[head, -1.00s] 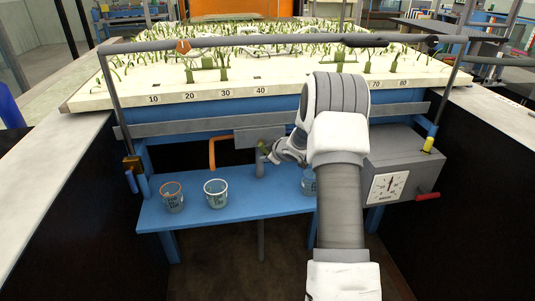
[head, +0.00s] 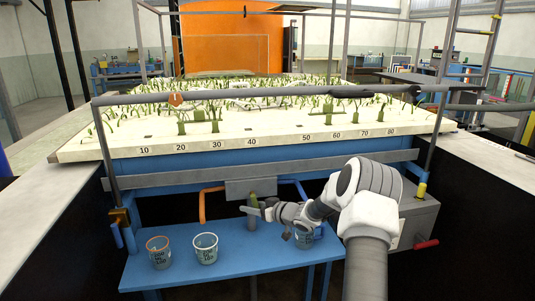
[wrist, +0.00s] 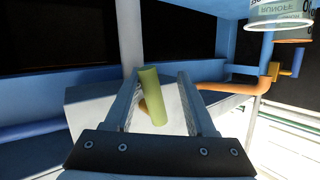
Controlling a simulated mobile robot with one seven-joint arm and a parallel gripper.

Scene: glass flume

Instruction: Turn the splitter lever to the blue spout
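The grey splitter box (head: 240,187) hangs under the flume's front edge, with an orange spout (head: 203,205) on its left and a blue spout (head: 300,189) on its right. The green-handled lever (head: 253,198) is below the box, in front of a grey post. My gripper (head: 258,209) is at the lever, coming from the right. In the wrist view my gripper (wrist: 160,80) is open, with the green lever handle (wrist: 153,97) standing slightly tilted between its fingers. A gap shows on the handle's right; contact on its left is unclear.
The blue shelf (head: 225,266) below carries an orange-rimmed cup (head: 159,254), a white-rimmed cup (head: 205,250) and a third cup (head: 304,239) partly behind my arm. A grey gauge box (head: 420,215) with a red handle stands right. The planted bed lies above.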

